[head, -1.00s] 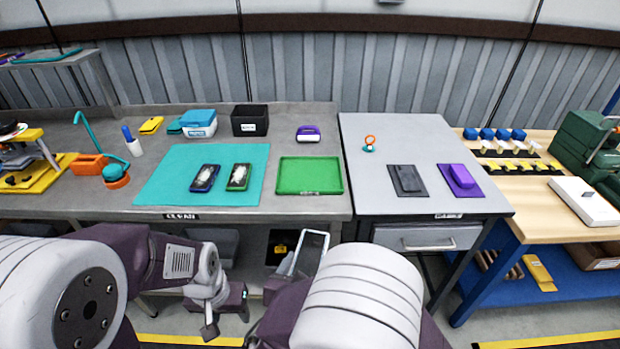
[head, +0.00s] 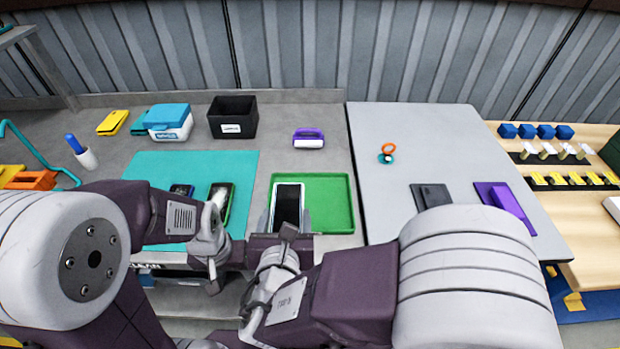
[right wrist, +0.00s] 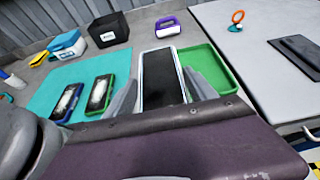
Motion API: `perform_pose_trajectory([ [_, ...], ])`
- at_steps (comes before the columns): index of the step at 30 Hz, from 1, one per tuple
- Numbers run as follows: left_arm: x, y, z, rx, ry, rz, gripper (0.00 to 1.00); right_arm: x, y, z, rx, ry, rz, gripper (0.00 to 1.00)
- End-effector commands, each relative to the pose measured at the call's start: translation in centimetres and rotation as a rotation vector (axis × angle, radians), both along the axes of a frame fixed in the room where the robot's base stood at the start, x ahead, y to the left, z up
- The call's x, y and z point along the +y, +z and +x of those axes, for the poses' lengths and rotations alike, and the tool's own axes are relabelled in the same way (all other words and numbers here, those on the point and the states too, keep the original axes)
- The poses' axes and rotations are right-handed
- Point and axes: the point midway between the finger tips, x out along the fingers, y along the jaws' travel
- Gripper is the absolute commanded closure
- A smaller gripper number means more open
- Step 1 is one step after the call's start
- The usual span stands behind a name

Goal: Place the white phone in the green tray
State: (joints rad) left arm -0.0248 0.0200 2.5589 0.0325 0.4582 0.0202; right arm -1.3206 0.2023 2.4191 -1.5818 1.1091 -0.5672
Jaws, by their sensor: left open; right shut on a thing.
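The white phone (head: 287,206), with a dark screen and pale rim, is held by my right gripper (head: 287,232). In the head view it overlaps the left part of the green tray (head: 335,203). The right wrist view shows the phone (right wrist: 162,80) upright between the two fingers of my right gripper (right wrist: 160,97), with the tray (right wrist: 212,66) behind and to the right. Whether the phone touches the tray I cannot tell. My left gripper (head: 213,275) is open and empty, low near the bench's front edge. The right arm hides the tray's front left part.
Two phones, one blue-rimmed (head: 181,190) and one green-rimmed (head: 222,200), lie on the teal mat (head: 150,170) left of the tray. A black bin (head: 232,118) and a purple-and-white object (head: 308,138) stand behind. A grey table (head: 400,130) adjoins on the right.

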Motion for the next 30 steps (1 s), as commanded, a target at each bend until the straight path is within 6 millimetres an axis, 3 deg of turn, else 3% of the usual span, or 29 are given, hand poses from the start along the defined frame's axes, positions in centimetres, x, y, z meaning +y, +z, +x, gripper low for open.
perform_pose_trajectory([
  [7,0.0,-0.4,-0.1,0.001,0.000,0.000,0.48,-0.2,-0.8,1.0,0.000,-0.004,-0.002,0.84],
  [21,0.0,-2.2,-0.1,0.001,0.000,0.000,0.48,-1.9,-6.8,10.6,0.000,-0.003,0.000,0.84],
  [28,0.0,-2.3,-0.1,0.001,0.000,0.000,0.48,-1.9,-7.4,11.4,-0.001,0.001,0.000,0.84],
  [30,0.0,-2.7,-0.1,0.001,0.000,0.000,0.48,-2.0,-8.6,11.4,0.003,0.000,-0.003,0.84],
])
